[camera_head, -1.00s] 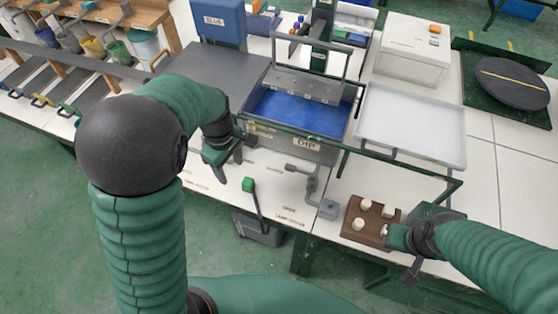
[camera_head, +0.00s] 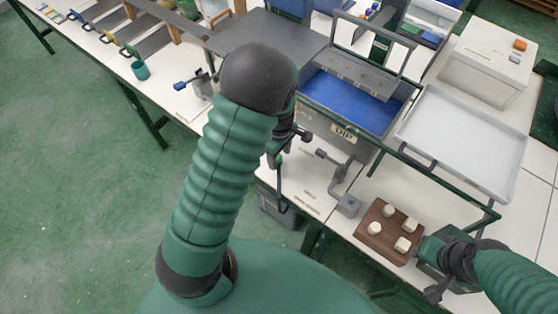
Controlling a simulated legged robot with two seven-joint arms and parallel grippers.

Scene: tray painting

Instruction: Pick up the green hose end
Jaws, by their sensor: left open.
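I cannot pick out a green hose end for certain. A small green lever tip (camera_head: 279,159) shows just below my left gripper, on a dark upright lever. A green cup-like piece (camera_head: 140,70) sits at the bench's front edge, further left. My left gripper (camera_head: 292,142) is open in front of the dip tank, partly hidden behind my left arm; I see nothing between its fingers. My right gripper (camera_head: 428,248) is beside a brown block (camera_head: 378,244) with white pegs; its jaws are too unclear to read.
The dip tank (camera_head: 345,134) holds blue liquid. A grey bent fixture (camera_head: 340,180) stands near the front edge. A blue-tipped grey fixture (camera_head: 196,85) stands on the bench at left. Open green floor lies at left.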

